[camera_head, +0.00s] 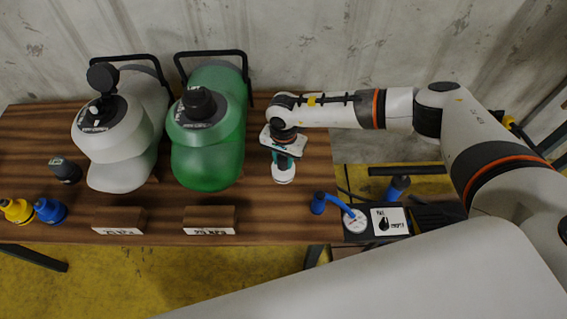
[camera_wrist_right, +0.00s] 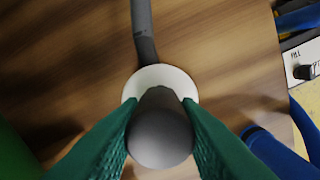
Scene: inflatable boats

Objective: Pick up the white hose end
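The white hose end (camera_wrist_right: 172,78) is a pale round flange with a dark grey rounded nozzle, joined to a grey hose on the wooden table. My right gripper (camera_wrist_right: 160,112) has its green fingers against both sides of the nozzle, with no clear gap. In the head view, my right gripper (camera_head: 283,155) points down over the table, right of the green boat part. The white hose end (camera_head: 283,175) shows at its fingertips. The hose is hidden there. My left gripper is not in view.
A green boat part (camera_head: 208,150) and a white one (camera_head: 123,150) stand to the left on the wooden table (camera_head: 270,225). A blue hose end (camera_head: 318,205) leads to a panel with a gauge (camera_head: 355,222) at the right edge. Yellow (camera_head: 15,211) and blue (camera_head: 50,211) fittings lie far left.

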